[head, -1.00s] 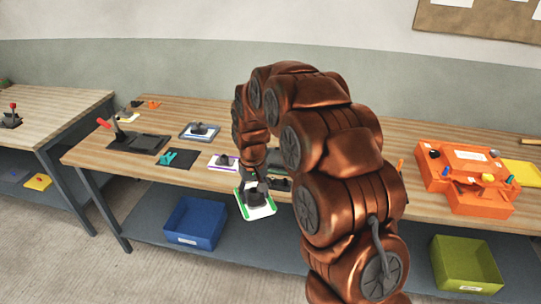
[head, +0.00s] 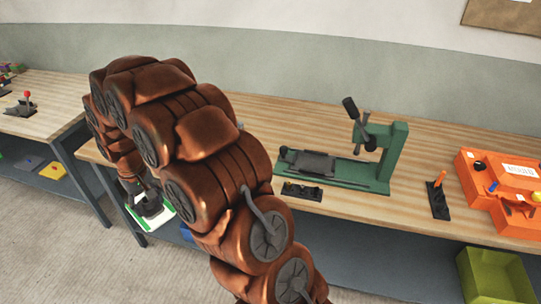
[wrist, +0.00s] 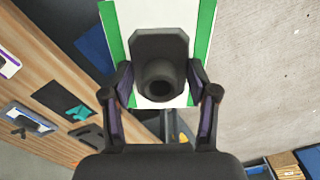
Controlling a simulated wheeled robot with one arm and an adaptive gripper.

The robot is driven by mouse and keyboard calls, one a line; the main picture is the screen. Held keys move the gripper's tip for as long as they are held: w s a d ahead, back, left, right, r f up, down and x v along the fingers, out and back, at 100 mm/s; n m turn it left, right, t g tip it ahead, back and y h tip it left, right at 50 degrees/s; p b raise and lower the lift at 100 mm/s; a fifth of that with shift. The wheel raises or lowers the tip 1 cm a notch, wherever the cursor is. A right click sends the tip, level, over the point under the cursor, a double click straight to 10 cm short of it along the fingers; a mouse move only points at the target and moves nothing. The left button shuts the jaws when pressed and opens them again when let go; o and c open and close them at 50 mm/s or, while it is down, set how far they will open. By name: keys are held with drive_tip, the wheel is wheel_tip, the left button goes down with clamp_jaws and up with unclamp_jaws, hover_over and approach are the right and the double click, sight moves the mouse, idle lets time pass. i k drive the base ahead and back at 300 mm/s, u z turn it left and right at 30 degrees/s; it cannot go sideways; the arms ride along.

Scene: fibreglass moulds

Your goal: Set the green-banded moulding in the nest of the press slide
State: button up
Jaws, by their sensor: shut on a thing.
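The green-banded moulding, a white plate with green edge bands and a dark raised block, is in my gripper and shows in the wrist view (wrist: 202,45). In the head view the moulding (head: 138,224) hangs in front of the bench's left end, above the floor. My gripper (wrist: 160,92) is shut on its dark block.
A small black holder (head: 302,191) sits before the press. A black stand with an orange tool (head: 438,200) and an orange case (head: 505,180) are to the right. An olive bin (head: 490,280) is below. A second bench (head: 50,105) stands left.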

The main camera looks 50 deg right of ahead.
sight(313, 163)
drive_tip(key=z, duration=0.05)
drive_tip(key=i, duration=0.75)
drive_tip(key=z, duration=1)
drive_tip(key=i, duration=0.55)
drive_tip(key=z, duration=0.5)
